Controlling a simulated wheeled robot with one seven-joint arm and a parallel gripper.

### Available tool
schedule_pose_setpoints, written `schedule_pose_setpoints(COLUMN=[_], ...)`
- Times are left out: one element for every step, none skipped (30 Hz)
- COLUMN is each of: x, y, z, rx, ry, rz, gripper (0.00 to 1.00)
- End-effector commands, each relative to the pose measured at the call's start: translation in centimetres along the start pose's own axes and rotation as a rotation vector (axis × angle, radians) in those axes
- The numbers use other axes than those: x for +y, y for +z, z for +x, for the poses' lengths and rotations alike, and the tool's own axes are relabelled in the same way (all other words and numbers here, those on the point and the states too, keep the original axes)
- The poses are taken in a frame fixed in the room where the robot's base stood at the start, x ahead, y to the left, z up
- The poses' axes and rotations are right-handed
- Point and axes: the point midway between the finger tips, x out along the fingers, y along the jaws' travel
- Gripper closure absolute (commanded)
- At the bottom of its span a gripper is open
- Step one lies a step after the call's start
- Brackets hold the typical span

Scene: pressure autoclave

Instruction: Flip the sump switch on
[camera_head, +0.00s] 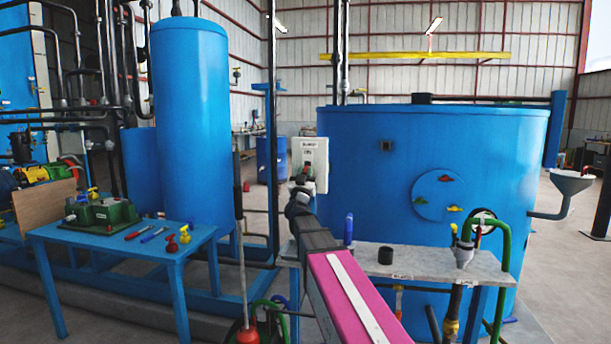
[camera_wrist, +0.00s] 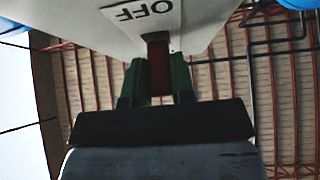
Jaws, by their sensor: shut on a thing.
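The sump switch box (camera_head: 318,162) is a pale upright panel with "SUMP" and "ON" lettering near its top, in front of the big blue tank. In the wrist view its pale face (camera_wrist: 85,14) fills the top, with an upside-down "OFF" label (camera_wrist: 138,10). A dark red switch lever (camera_wrist: 158,62) stands out right beside this label. My gripper (camera_wrist: 158,85) has its two green fingers shut on the lever, one on each side. In the head view my gripper (camera_head: 301,188) is at the lower front of the box and hides the lever. The lever's exact tilt cannot be told.
A blue table (camera_head: 60,235) with hand tools stands left. A thin upright pole (camera_head: 240,240) is close left of my arm.

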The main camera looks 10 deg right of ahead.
Motion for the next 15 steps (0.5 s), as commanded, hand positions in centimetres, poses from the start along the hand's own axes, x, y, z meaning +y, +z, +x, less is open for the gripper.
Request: schedule_pose_setpoints(x=[0.0, 0.0, 0.0, 0.0, 0.0, 0.0, 0.0, 0.0, 0.0, 0.0, 0.0, 0.0, 0.0, 0.0, 0.0], y=[-0.3, -0.4, -0.5, -0.6, -0.6, -0.7, -0.8, -0.8, -0.9, -1.0, -1.0, -1.1, -1.1, -1.2, -1.3], z=[-0.1, 0.0, 0.0, 0.0, 0.1, 0.1, 0.1, 0.2, 0.2, 0.3, 0.3, 0.4, 0.4, 0.5, 0.5], rx=[-0.025, -0.04, -0.063, -0.08, -0.097, -0.12, -0.137, -0.153, -0.174, -0.19, -0.206, -0.226, -0.242, -0.257, -0.276], ry=[-0.001, 0.0, -0.001, -0.001, -0.001, -0.001, -0.001, -0.001, -0.002, -0.001, -0.002, -0.002, -0.002, -0.002, -0.001], rz=[0.002, 0.003, 0.003, 0.002, 0.004, 0.003, 0.004, 0.003, 0.004, 0.003, 0.003, 0.003, 0.003, 0.003, 0.004], gripper=[1.0, 1.0, 1.0, 1.0, 1.0, 1.0, 1.0, 1.0, 1.0, 1.0, 1.0, 1.0, 1.0, 1.0, 1.0])
